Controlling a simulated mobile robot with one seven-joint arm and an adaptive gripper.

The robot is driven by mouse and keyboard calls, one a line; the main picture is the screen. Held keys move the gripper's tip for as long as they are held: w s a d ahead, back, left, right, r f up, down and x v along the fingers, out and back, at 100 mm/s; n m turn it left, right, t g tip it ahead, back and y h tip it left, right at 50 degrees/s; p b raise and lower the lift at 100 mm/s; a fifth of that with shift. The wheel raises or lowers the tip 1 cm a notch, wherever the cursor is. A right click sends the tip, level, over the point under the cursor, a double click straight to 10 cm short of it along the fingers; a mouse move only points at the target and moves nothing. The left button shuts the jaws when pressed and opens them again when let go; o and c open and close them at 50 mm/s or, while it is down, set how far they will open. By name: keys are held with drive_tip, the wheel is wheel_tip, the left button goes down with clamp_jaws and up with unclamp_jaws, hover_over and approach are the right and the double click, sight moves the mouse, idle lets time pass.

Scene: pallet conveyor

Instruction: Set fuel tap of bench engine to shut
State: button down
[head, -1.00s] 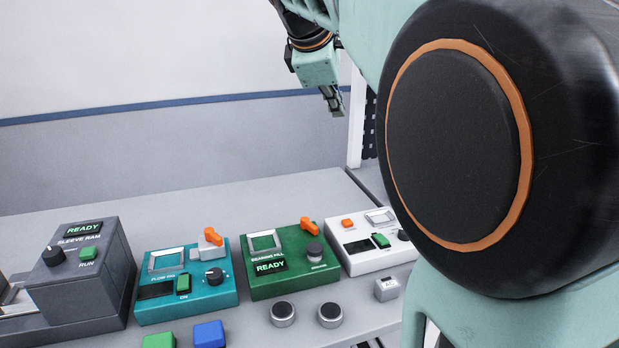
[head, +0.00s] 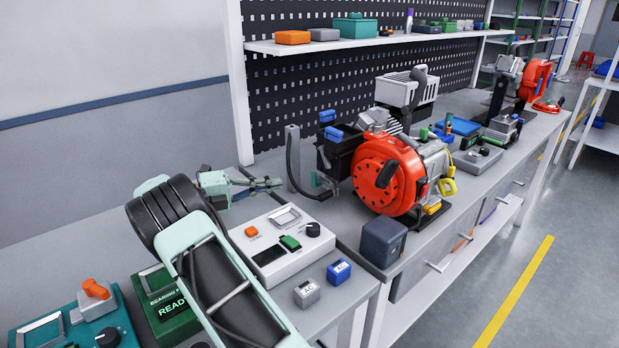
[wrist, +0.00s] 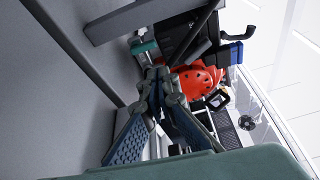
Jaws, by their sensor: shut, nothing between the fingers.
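The bench engine (head: 376,172) has a round red housing with slots, a black body and blue caps, and stands on the bench right of centre in the head view. Its red housing also shows in the wrist view (wrist: 197,82), partly behind my fingers. A small green part (head: 318,180) is at the engine's left side; I cannot tell whether it is the fuel tap, nor its setting. My gripper (head: 278,184) is shut and empty, left of the engine and apart from it. In the wrist view its fingers (wrist: 160,76) come together in front of the engine.
A grey upright post (head: 293,158) with a black hose stands between my gripper and the engine. A dark grey box (head: 383,243) sits at the bench's front edge. A shelf (head: 350,42) runs above the engine.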

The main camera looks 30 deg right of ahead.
sight(314, 180)
drive_tip(key=shift+d+f+n, duration=0.45)
drive_tip(key=shift+f+n, duration=0.05)
drive_tip(key=shift+f, duration=0.1)
drive_tip(key=d, duration=0.3)
drive_tip(key=s+d, duration=0.1)
drive_tip(key=d, duration=0.2)
drive_tip(key=s+d+b, duration=0.1)
drive_tip(key=d, duration=0.2)
drive_tip(key=shift+d, duration=0.2)
